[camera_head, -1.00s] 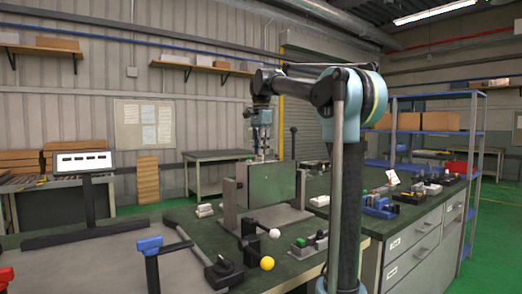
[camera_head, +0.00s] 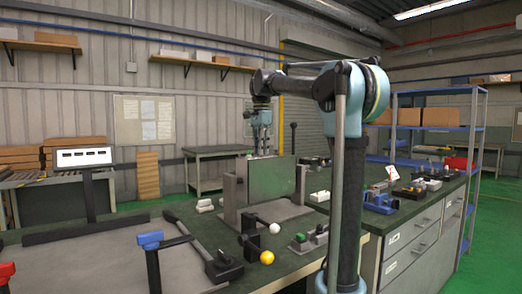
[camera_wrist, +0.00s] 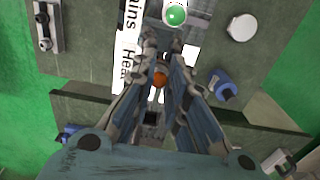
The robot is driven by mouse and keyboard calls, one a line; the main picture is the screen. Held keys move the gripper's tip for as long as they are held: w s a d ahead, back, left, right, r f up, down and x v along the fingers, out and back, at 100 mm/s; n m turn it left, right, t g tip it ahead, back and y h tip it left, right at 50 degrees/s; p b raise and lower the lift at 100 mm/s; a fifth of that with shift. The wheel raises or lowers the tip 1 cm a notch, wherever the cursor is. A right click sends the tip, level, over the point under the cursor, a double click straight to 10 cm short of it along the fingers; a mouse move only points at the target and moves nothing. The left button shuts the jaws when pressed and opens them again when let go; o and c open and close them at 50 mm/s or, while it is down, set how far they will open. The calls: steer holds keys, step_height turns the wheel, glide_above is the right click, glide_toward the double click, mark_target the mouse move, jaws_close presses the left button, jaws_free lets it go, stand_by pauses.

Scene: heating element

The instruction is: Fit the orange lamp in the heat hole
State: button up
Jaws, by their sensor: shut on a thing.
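My gripper (camera_wrist: 163,45) points down at the upright green panel in the wrist view, its fingers closed around the orange lamp (camera_wrist: 160,79). The lamp shows as a small orange dome between the fingers. In the head view my gripper (camera_head: 262,150) is at the top edge of the panel (camera_head: 272,179), and the lamp is too small to make out there. A white label reading "Mains" and "Hea…" (camera_wrist: 130,45) lies left of the fingers. A lit green lamp (camera_wrist: 175,14) sits beyond the fingertips. The heat hole is hidden by the fingers, and I cannot tell if the lamp touches it.
A white round knob (camera_wrist: 242,27) and a blue part (camera_wrist: 222,84) lie right of the fingers. On the bench, a yellow ball (camera_head: 267,257) and a white ball (camera_head: 275,228) stand before the panel. A blue-topped clamp (camera_head: 150,240) stands at front left.

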steer(key=shift+f, duration=0.1)
steer(key=o, duration=0.8)
step_height(320, 180, up, 12)
steer(key=shift+f, duration=0.1)
stand_by(0.6)
